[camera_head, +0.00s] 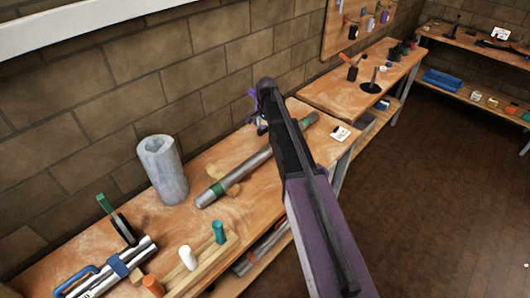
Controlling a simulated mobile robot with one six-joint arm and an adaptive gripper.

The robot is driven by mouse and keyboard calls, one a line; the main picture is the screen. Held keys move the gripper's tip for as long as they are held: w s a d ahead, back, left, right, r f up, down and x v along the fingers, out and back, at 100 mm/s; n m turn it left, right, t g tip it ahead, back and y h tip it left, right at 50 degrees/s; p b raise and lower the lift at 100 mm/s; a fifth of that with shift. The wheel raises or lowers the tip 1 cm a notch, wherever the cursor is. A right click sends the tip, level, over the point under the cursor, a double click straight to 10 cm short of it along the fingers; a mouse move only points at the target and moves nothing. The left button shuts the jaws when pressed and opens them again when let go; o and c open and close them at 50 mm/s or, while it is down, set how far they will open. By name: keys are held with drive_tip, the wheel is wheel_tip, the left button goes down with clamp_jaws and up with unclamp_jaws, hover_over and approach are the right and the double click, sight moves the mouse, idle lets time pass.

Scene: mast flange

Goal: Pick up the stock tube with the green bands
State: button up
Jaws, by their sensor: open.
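The stock tube (245,172) is a long grey metal tube with a green band near each end. It lies slantwise on the wooden workbench (262,210), resting on a light wooden support near its left end. My arm crosses the picture in front of the tube and hides part of its right half. My gripper (257,122) is small and purple in view, left of my dark wrist, behind and above the tube's middle. It is open and looks apart from the tube. Its fingertips are partly hidden and hard to make out.
A grey cylinder (163,170) stands left of the tube. A wooden rack (195,268) with orange, white and teal pegs is in front. A shiny metal tool with a blue handle (75,279) lies at lower left.

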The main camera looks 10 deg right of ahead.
sight(266, 149)
drive_tip(key=shift+f, duration=0.2)
wheel_tip(266, 149, down, 8)
drive_tip(key=b, duration=0.8)
drive_tip(key=shift+f+b, duration=0.15)
drive_tip(key=shift+b, duration=0.2)
drive_tip(key=shift+f, duration=0.15)
drive_tip(key=shift+w+a+f+b, duration=0.1)
drive_tip(key=shift+f+b, duration=1.15)
drive_tip(key=shift+b, duration=0.05)
drive_tip(key=shift+w+f+b, duration=0.1)
drive_tip(key=shift+f+b, duration=1.1)
drive_tip(key=shift+b, duration=0.1)
drive_tip(key=c, duration=1.3)
drive_tip(key=shift+r, duration=0.2)
wheel_tip(266, 149, up, 10)
drive_tip(key=p, duration=1)
drive_tip(key=shift+f, duration=0.2)
